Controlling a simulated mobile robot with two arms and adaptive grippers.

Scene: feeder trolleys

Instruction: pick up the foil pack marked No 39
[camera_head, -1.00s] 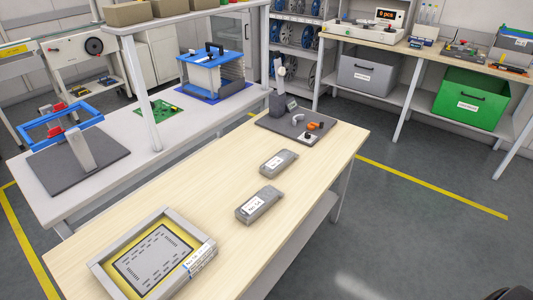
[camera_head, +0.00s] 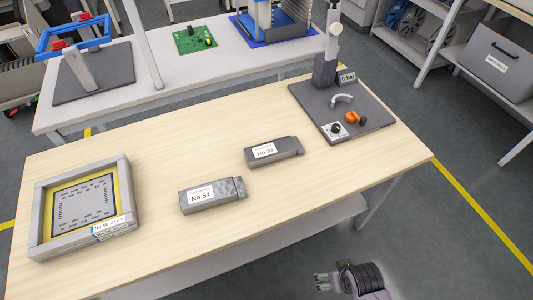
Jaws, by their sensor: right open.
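The foil pack marked No 39 (camera_head: 285,152) is a grey, flat pack with a white label. It lies on the wooden table, right of the table's middle. A similar, slightly nearer pack marked No 54 (camera_head: 226,198) lies to its left, apart from it. My right gripper (camera_head: 320,282) shows at the bottom of the head view, over the floor in front of the table. It is open and well apart from both packs. My left gripper is not in view.
A framed stencil (camera_head: 128,199) lies at the table's left end. A dark plate (camera_head: 318,102) with a stand, an orange part and a curved grey piece is at the right end. Bare wood surrounds the packs. A white bench (camera_head: 206,71) stands behind.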

